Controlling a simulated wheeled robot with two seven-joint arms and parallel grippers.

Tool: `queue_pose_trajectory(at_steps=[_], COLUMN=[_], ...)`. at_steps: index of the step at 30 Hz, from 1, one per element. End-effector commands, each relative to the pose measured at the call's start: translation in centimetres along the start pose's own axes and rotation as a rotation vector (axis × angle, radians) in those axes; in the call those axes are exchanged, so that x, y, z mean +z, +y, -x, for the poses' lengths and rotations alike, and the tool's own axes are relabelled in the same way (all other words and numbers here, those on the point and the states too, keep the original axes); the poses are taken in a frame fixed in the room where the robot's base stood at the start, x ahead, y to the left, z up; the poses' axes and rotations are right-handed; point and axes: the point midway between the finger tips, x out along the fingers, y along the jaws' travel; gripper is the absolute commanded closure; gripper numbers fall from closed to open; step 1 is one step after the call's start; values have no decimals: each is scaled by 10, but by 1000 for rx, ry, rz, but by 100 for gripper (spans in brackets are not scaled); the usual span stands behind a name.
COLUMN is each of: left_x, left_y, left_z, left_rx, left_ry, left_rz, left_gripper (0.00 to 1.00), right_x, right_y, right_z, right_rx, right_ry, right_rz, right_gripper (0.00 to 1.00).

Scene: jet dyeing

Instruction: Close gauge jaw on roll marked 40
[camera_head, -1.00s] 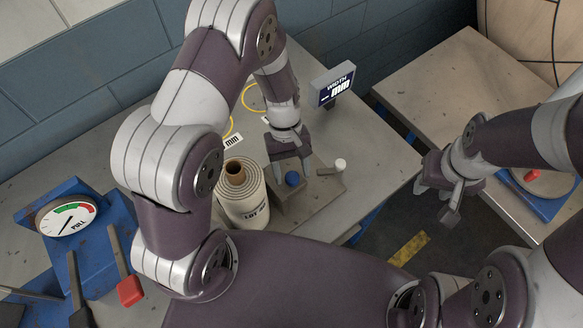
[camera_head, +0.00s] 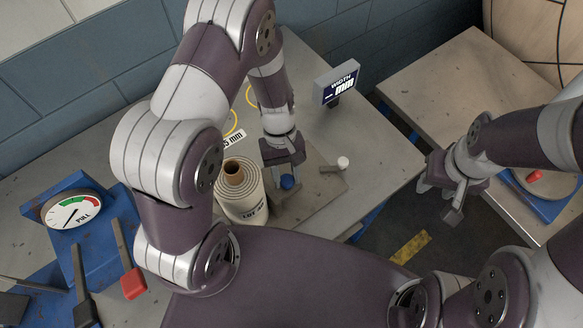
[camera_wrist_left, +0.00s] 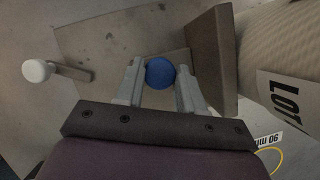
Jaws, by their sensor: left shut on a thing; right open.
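My left gripper (camera_head: 287,176) is shut on the blue knob (camera_head: 288,182) of the gauge jaw. In the left wrist view, its two fingers (camera_wrist_left: 159,85) stand on either side of the round blue knob (camera_wrist_left: 160,72). An upright brown-grey jaw plate (camera_wrist_left: 212,62) stands between the knob and a cream roll (camera_wrist_left: 285,50). No marking 40 is legible. My right gripper (camera_head: 449,200) is open and empty over the floor gap.
A WIDTH mm display (camera_head: 337,82) stands behind the gauge. A small white-tipped handle (camera_head: 343,162) is right of the knob. A dial gauge (camera_head: 72,212) and a red-ended lever (camera_head: 133,283) are at left. A second table (camera_head: 460,85) is at right.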

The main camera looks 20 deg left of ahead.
Motion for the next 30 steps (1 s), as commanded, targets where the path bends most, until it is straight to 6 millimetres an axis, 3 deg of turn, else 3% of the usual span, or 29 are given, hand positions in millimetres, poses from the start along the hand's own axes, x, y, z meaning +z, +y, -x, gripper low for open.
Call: queue_pose_trajectory(at_steps=[3,4,6,14,17,28,30], left_x=[0,0,0,0,-2,-2,3], left_y=[0,0,0,0,1,0,0], left_z=[0,1,1,1,10,101,123], left_rx=[0,0,0,0,3,2,0], left_ry=[1,1,1,1,4,5,1], left_rz=[-1,-1,-1,-1,-3,-2,0], left_gripper=[82,56,38,38,38,38,38], right_x=[0,0,0,0,0,2,0], right_y=[0,0,0,0,0,0,0], right_z=[0,0,0,0,-2,-19,3], right_rx=[0,0,0,0,0,0,0], right_ry=[0,0,0,0,0,0,-1], right_rz=[0,0,0,0,0,0,0], right_gripper=[57,57,57,57,57,57,57])
